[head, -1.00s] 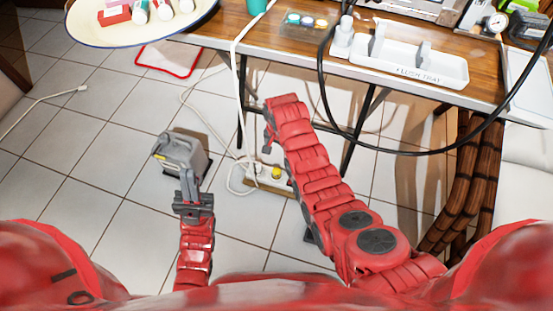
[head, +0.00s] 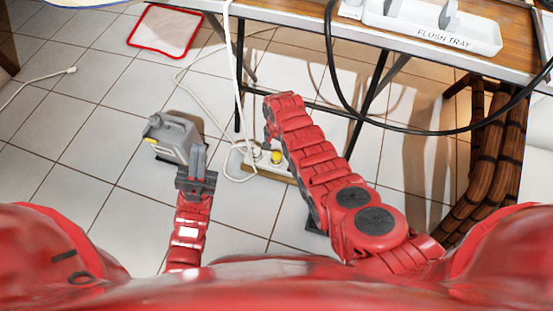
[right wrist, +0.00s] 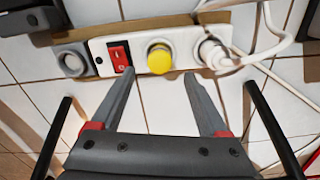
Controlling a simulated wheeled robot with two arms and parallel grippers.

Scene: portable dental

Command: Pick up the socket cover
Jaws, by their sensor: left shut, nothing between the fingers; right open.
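The socket cover looks to be the round yellow cap (head: 277,157) on the white power strip (head: 255,164) on the floor. In the right wrist view the yellow cap (right wrist: 159,58) sits on the strip (right wrist: 185,40), between a red switch (right wrist: 119,58) and a plugged-in white plug (right wrist: 210,51). My right gripper (right wrist: 160,75) is open, its fingertips either side of the cap's near edge; whether they touch it, I cannot tell. In the head view my right arm hides most of that gripper. My left gripper (head: 198,150) is shut and empty, overlapping a grey box-shaped device in the picture.
The grey device (head: 172,136) stands on the tiles left of the strip. White cables (head: 203,92) lie around the strip. A wooden table with a flush tray (head: 432,30) stands behind, its dark legs near my right arm. A red-edged white mat (head: 165,32) lies at back left.

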